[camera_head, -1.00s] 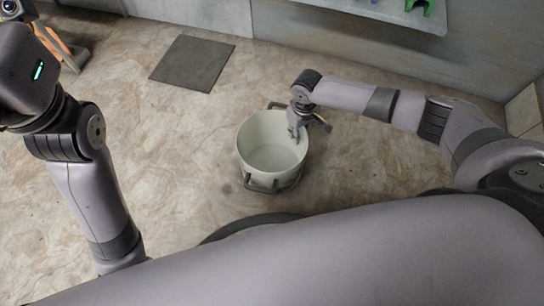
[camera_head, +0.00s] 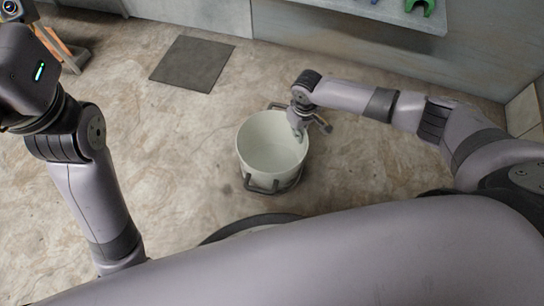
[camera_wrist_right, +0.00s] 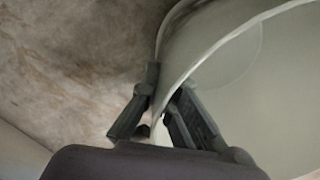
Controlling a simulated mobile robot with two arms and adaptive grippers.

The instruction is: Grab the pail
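The pale grey-green pail (camera_head: 252,150) stands on the floor, upright and open at the top, with its dark handle parts at the near and far sides. My right gripper (camera_head: 307,124) is at the pail's right far rim. In the right wrist view, the gripper (camera_wrist_right: 166,85) straddles the pail wall (camera_wrist_right: 215,30), one finger outside and one inside. The fingers look closed on the wall, though the contact is partly hidden. My left arm is raised at the left of the head view; its gripper cannot be made out.
A dark mat (camera_head: 192,63) lies on the floor behind the pail to the left. A grey shelf (camera_head: 385,14) with a green object (camera_head: 422,6) runs along the back wall. An orange item (camera_head: 62,48) stands at the upper left. Floor left of the pail is clear.

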